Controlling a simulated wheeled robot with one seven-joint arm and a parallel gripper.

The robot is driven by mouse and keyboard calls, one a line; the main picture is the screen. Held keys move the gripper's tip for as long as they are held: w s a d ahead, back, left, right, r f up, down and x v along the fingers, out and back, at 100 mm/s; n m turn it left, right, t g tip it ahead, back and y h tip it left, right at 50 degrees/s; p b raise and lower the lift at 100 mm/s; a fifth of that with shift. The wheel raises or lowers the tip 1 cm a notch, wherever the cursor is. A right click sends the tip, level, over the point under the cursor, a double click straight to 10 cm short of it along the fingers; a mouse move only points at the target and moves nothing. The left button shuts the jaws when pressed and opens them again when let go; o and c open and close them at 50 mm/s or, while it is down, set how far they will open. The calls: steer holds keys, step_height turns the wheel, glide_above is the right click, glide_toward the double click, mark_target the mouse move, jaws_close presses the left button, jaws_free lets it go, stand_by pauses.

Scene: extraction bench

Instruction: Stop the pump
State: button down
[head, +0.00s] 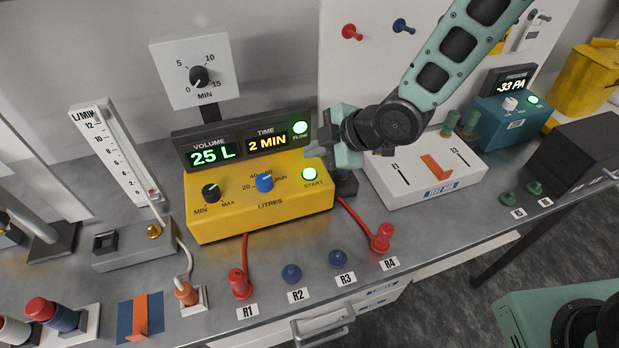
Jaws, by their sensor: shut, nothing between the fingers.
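The yellow pump box (265,218) stands on the grey bench. Its front has a black MIN–MAX knob (211,193), a blue LITRES knob (264,182) and a START button (310,174) lit green. The display panel (243,147) behind it reads volume 25 L and time 2 MIN. A FLOW lamp (300,128) on it is lit green. My gripper (312,152) is shut and empty, just above the START button, between it and the FLOW lamp. I cannot tell whether its tips touch the box.
A white timer dial (197,75) rises behind the panel. A flow meter (116,150) stands at left. Red tubes run to red plugs (240,284) at R1 and R4 along the front. A white test box (432,188) and a teal pressure gauge box (508,122) are at right.

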mark_target(304, 170)
steer(key=shift+f+b, duration=1)
steer(key=shift+f, duration=0.45)
steer(key=shift+f, duration=0.1)
stand_by(0.8)
steer(key=shift+f+b, duration=0.3)
steer(key=shift+b, duration=0.2)
steer(key=shift+f+b, duration=0.45)
stand_by(0.4)
steer(key=shift+r, duration=0.15)
steer(key=shift+r+p, duration=0.6)
steer(key=shift+r, duration=0.15)
steer(key=shift+r+p, duration=1.9)
steer(key=shift+r, duration=0.6)
